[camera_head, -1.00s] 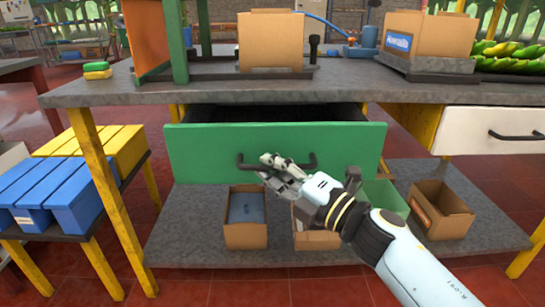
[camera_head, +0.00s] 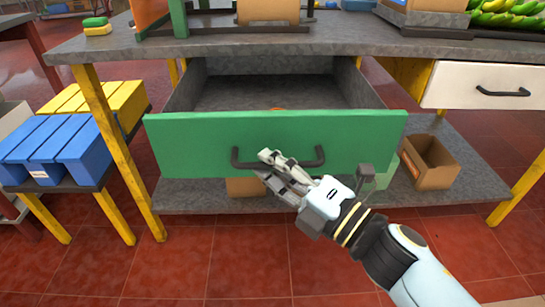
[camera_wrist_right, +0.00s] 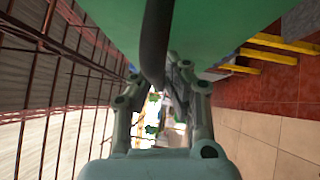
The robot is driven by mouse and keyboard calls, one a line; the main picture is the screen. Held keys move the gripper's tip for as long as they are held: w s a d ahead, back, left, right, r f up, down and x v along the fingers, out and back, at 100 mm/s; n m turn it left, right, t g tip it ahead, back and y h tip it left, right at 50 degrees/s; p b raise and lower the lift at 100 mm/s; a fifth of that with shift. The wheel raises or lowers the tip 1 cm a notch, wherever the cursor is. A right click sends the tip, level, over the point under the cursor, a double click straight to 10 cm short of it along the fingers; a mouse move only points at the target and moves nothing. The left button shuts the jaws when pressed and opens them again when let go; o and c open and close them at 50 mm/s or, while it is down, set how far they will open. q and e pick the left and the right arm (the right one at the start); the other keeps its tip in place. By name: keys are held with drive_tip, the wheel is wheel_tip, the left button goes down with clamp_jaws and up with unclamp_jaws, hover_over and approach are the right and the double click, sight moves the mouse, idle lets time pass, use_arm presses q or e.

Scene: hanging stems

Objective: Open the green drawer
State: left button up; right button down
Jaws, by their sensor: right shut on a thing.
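The green drawer (camera_head: 360,138) is pulled well out from under the grey table, and its grey inside shows from above. A small part of something orange shows inside, just behind the front panel. The dark handle (camera_head: 308,162) runs across the drawer front. My right gripper (camera_head: 266,158) is shut on the handle near its left part. In the right wrist view the dark handle (camera_wrist_right: 155,45) passes between the fingers, with the green front (camera_wrist_right: 205,25) close by. My left gripper is not in view.
The grey tabletop (camera_head: 130,42) is above the drawer. A white drawer (camera_head: 475,85) is at the right. Blue bins (camera_head: 75,160) stand on a rack at the left. A cardboard box (camera_head: 430,165) sits on the lower shelf. The red floor in front is clear.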

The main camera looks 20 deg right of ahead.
drive_tip(key=shift+r, duration=0.2)
drive_tip(key=c, duration=1.4)
unclamp_jaws()
drive_tip(key=shift+f, duration=0.1)
drive_tip(key=v, duration=1.2)
